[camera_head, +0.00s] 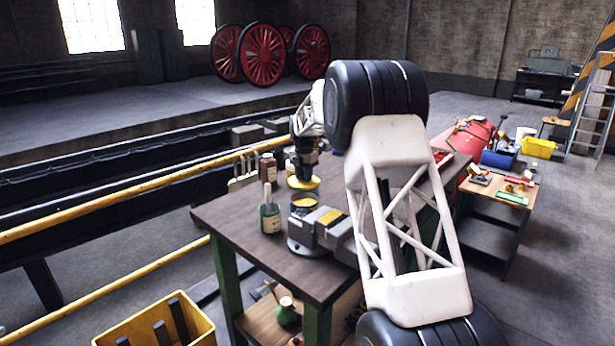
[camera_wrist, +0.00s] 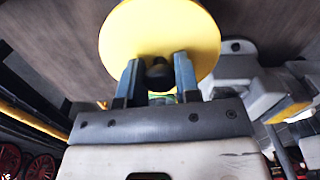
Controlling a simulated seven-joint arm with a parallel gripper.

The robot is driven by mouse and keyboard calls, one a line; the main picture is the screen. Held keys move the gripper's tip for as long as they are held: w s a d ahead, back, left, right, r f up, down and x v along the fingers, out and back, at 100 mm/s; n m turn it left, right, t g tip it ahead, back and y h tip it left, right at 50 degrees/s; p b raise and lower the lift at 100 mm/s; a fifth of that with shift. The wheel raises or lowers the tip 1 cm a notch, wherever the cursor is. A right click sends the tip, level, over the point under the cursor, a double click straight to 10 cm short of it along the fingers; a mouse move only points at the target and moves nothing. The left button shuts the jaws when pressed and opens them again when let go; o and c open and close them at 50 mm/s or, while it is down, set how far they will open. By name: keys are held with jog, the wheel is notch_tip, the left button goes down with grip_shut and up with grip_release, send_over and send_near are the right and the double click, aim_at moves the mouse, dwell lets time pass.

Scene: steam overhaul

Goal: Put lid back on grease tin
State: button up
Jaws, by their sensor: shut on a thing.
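My gripper (camera_head: 304,168) is above the workbench, shut on the dark knob of the yellow round lid (camera_head: 303,184). In the wrist view, the two fingers of my gripper (camera_wrist: 157,78) close on the knob from both sides, and the yellow disc of the lid (camera_wrist: 160,30) spreads beyond them. In the head view, the grease tin (camera_head: 303,205), a short grey can with yellow at its top, appears just below the lid. A gap seems to show between lid and tin. I cannot make out the tin in the wrist view.
A grey vise (camera_head: 325,228) stands close in front of the tin on the dark workbench (camera_head: 235,215). My arm hides the bench's right part.

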jog(key=shift+f, duration=0.15)
jog(key=shift+f, duration=3.1)
jog(key=shift+f, duration=0.15)
dwell(1.0)
jog(key=o, duration=1.5)
jog(key=shift+r, duration=3.45)
